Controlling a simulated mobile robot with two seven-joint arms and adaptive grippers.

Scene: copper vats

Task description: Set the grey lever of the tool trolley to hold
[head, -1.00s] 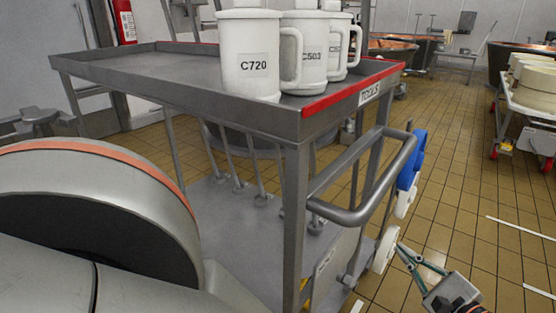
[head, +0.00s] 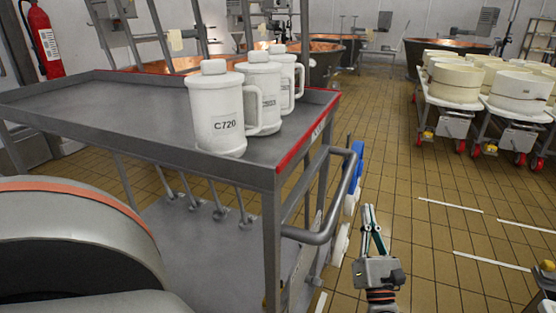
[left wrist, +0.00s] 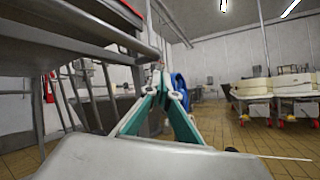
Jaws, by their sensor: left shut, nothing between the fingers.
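The grey metal tool trolley (head: 110,105) stands at the left and middle of the head view, with a red-trimmed end and a tubular handle (head: 322,232) on its right. I cannot make out its grey lever or setting for certain; the area below the handle is small and partly hidden. My left gripper (head: 370,210) is shut and empty, to the right of the handle and apart from it in the picture. In the left wrist view its green fingers (left wrist: 165,78) point ahead, with the trolley's grey frame to their left. My right gripper is out of view.
White jugs (head: 215,115) stand on the trolley top. Blue and white items (head: 355,165) are by its right end. Carts with cream moulds (head: 455,80) stand at the back right. The tiled floor (head: 440,250) right of my gripper is open.

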